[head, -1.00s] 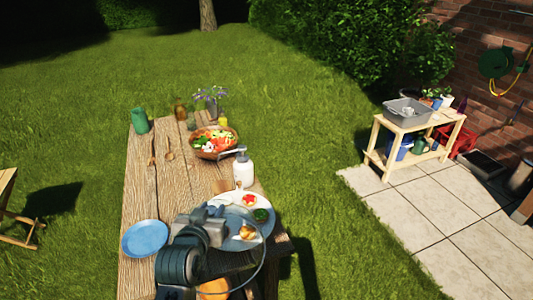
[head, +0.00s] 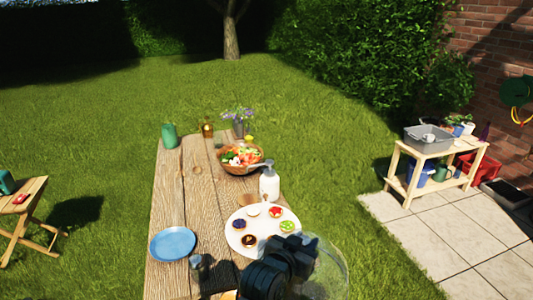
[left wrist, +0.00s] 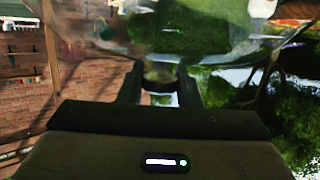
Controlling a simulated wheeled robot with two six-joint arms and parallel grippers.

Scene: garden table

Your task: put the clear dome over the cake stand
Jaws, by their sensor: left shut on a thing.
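The cake stand (head: 233,229) is a round white plate on the wooden table with several small tarts on it. The clear dome (head: 335,272) is see-through and only its faint outline shows at the lower right of the stand, partly behind my left arm. My left gripper (head: 299,244) is shut on the dome's knob, just right of and nearer than the stand in the head view. In the left wrist view the fingers (left wrist: 160,88) close around the knob, and the clear dome (left wrist: 185,35) spreads across the top. My right gripper is not in view.
A white pump bottle (head: 269,184) stands just behind the stand, with a salad bowl (head: 258,168) beyond it. A blue plate (head: 172,243) lies at the table's left edge. The table's (head: 185,200) left middle is clear. Flowers and bottles stand at the far end.

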